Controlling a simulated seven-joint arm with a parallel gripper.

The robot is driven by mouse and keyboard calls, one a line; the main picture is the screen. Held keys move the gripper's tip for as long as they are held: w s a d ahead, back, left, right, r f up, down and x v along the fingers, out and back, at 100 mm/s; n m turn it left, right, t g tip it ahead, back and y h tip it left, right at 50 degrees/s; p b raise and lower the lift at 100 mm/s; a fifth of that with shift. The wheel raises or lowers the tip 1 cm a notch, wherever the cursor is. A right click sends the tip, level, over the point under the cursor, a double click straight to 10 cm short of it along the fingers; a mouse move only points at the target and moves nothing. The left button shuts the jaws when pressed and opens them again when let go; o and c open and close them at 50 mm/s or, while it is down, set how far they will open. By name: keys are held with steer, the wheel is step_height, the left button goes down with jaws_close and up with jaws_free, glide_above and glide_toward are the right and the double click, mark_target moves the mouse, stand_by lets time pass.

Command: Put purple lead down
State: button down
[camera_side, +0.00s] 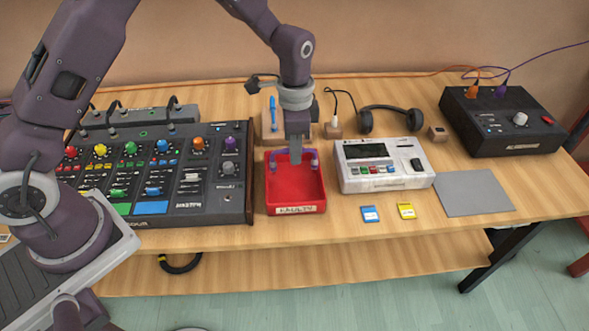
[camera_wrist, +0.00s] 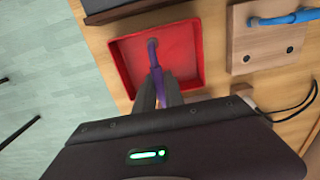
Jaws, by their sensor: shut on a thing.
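A short purple lead (camera_side: 282,154) is in the jaws of my gripper (camera_side: 296,155). In the side view its two ends hang to either side of the fingers, over the red tray (camera_side: 294,208) with a label on its front that seems to read "FAULTY". In the wrist view the purple lead (camera_wrist: 156,58) runs from the fingertips (camera_wrist: 158,82) across the inside of the red tray (camera_wrist: 119,65). My gripper is shut on the lead. The fingers hide its middle. I cannot tell whether the lead touches the tray floor.
A mixer (camera_side: 165,190) stands left of the tray and a white sampler (camera_side: 385,178) right of it. Blue (camera_side: 370,214) and yellow (camera_side: 406,211) cards lie in front. A grey mat (camera_side: 473,192) is bare. A black box (camera_side: 505,122) with orange and purple leads stands at right.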

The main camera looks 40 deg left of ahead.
steer(key=shift+f, duration=2.2)
steer(key=shift+f, duration=0.15)
steer(key=c, duration=1.4)
jaws_free()
steer(key=shift+c, duration=0.2)
step_height(320, 180, up, 12)
steer(key=shift+r, duration=0.25)
